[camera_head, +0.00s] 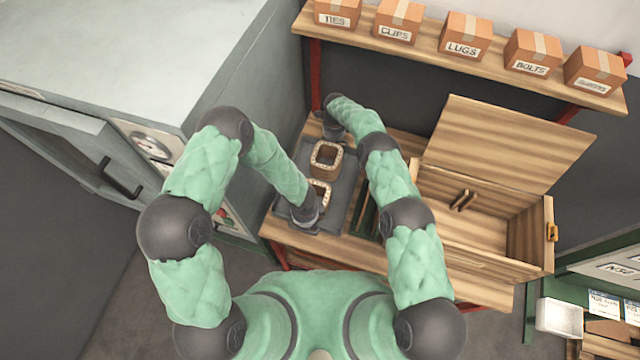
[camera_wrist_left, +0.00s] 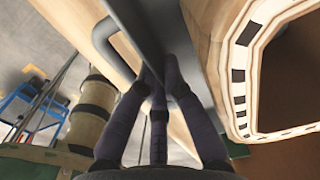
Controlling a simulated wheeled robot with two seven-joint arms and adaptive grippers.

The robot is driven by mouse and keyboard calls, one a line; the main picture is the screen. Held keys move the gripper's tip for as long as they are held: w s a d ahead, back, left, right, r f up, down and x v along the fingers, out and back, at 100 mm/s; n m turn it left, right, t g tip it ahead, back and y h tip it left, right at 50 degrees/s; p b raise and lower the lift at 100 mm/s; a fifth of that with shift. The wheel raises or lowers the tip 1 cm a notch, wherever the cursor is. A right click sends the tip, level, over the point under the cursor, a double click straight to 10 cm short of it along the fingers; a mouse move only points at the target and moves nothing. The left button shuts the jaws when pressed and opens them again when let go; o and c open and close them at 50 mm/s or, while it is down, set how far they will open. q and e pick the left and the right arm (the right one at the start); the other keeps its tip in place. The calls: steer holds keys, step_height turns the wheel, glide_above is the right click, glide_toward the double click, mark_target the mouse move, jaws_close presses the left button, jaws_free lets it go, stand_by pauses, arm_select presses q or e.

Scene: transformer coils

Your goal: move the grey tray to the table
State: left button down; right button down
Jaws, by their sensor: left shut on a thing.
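The grey tray (camera_head: 343,203) is over the wooden table (camera_head: 283,237), close to its surface; I cannot tell whether it touches. It carries two square, pale-rimmed coils, one farther back (camera_head: 326,157) and one nearer (camera_head: 320,190). My left gripper (camera_head: 305,218) is at the tray's near end. In the left wrist view its fingers (camera_wrist_left: 160,85) are shut on the tray's dark edge beside a bent handle (camera_wrist_left: 103,38), with a coil (camera_wrist_left: 240,85) at the right. My right gripper (camera_head: 332,128) is at the tray's far end; its fingers are too small to read.
An open wooden box (camera_head: 480,235) with a raised lid stands right of the tray. A grey oven-like cabinet (camera_head: 150,60) stands to the left. A shelf (camera_head: 450,55) with several labelled cardboard boxes runs above the back. Little table is free around the tray.

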arm_select(q)
steer(key=shift+w+r, duration=0.1)
steer(key=shift+r, duration=0.05)
arm_select(e)
steer(key=shift+w+r, duration=0.15)
steer(key=shift+r, duration=0.1)
arm_select(q)
steer(key=shift+r, duration=0.15)
arm_select(e)
steer(key=shift+r, duration=0.1)
